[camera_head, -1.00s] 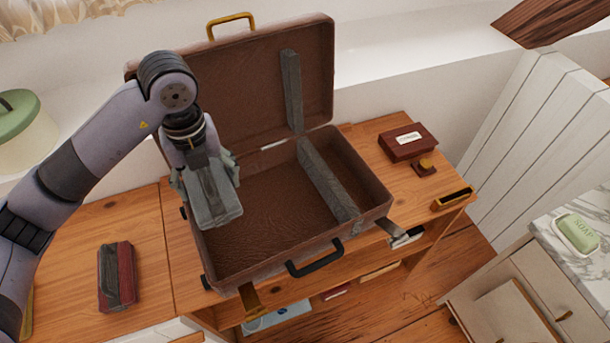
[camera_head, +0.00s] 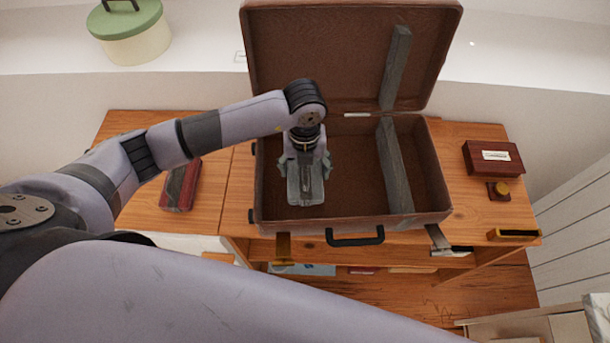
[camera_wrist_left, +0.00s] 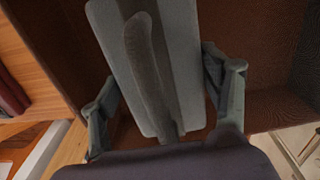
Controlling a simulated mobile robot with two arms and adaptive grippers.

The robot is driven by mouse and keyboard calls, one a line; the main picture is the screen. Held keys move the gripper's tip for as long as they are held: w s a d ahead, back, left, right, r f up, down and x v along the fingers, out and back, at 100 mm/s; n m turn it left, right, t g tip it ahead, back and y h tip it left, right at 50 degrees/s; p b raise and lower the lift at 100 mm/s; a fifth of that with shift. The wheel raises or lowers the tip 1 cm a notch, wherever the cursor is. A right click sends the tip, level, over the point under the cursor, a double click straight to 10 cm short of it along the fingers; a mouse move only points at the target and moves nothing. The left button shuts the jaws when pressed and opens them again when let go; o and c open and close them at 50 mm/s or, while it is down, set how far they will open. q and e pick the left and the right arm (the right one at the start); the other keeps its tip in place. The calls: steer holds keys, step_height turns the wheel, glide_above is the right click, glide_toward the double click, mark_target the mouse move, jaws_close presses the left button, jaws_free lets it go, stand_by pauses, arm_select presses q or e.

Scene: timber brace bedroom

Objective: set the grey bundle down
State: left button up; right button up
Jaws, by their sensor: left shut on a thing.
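The grey bundle (camera_head: 306,196) is a flat grey block with a darker band along its middle. My left gripper (camera_head: 305,168) points down and is shut on it. In the left wrist view the bundle (camera_wrist_left: 187,62) lies between the two fingers of the gripper (camera_wrist_left: 168,100). The bundle is over the left part of the open brown suitcase (camera_head: 352,190). Whether it touches the suitcase floor, I cannot tell. My right gripper is not in view.
A grey strap (camera_head: 396,170) crosses the suitcase's right part, leaving bare floor between it and the bundle. The suitcase lid (camera_head: 318,55) stands open behind. A dark red bundle (camera_head: 181,186) lies left, a red-brown box (camera_head: 493,158) right. My arm link fills the foreground.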

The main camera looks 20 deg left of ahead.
arm_select(q)
steer(key=shift+f, duration=0.75)
step_height(320, 180, down, 4)
steer(key=shift+f+p, duration=0.1)
steer(key=shift+p, duration=0.2)
steer(key=shift+f, duration=0.15)
steer(key=o, duration=1.4)
steer(key=shift+c, duration=0.2)
